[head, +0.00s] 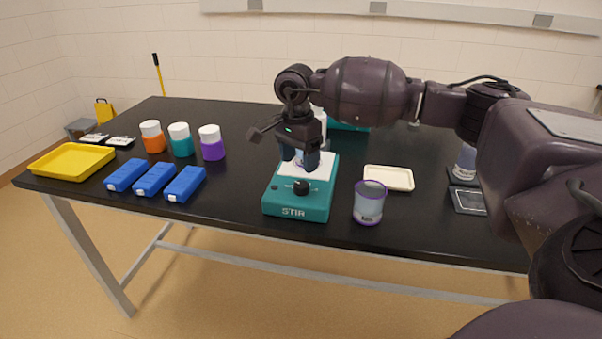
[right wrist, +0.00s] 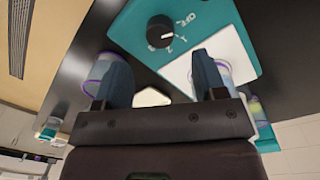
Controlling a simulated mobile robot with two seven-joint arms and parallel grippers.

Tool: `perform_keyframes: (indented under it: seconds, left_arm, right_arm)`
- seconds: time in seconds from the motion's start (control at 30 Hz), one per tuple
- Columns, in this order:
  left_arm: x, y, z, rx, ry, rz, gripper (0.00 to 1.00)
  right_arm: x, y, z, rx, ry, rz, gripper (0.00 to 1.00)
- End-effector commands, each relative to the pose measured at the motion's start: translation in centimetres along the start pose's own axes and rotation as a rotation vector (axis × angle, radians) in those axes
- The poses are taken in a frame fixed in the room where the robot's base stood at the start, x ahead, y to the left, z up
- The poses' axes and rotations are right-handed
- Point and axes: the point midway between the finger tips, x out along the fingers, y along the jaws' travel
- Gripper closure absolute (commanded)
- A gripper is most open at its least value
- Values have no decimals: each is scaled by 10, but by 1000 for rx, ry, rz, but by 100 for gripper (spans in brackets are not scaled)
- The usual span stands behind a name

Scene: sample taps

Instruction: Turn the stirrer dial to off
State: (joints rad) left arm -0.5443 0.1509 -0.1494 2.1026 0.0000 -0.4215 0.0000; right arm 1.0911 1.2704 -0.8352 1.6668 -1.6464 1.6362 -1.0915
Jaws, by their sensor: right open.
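The teal stirrer (head: 283,205) stands near the table's front edge, marked STIR, with a white top plate. Its black dial (head: 301,187) is on the front; the dial shows closely in the right wrist view (right wrist: 160,31), with OFF and numerals beside it. A pale mark on the knob seems to face the numerals rather than OFF, but the exact setting is unclear. My right gripper (head: 306,165) is over the stirrer's plate, behind the dial. Its two fingers are apart and empty in the right wrist view (right wrist: 161,78), not touching the dial. My left gripper is not in view.
A purple-rimmed beaker (head: 368,203) stands right of the stirrer, near a cream tray (head: 389,178). Blue boxes (head: 155,179), lidded jars (head: 180,140) and a yellow tray (head: 72,162) are to the left. The table between blue boxes and stirrer is clear.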

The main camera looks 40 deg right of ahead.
Motion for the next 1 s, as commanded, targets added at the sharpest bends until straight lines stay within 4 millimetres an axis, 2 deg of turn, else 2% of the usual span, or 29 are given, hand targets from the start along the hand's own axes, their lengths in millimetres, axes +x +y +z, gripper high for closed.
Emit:
perform_keyframes:
  seconds: [0.03,0.1,0.3,1.0]
  left_arm:
    - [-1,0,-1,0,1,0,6]
    - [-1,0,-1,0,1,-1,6]
    - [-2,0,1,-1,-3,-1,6]
    - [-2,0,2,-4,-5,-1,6]
  right_arm:
    - [-11,0,0,0,1,-4,36]
    - [-22,0,0,0,1,-4,36]
    - [-40,0,0,0,0,-1,36]
    - [-43,0,0,10,1,1,36]
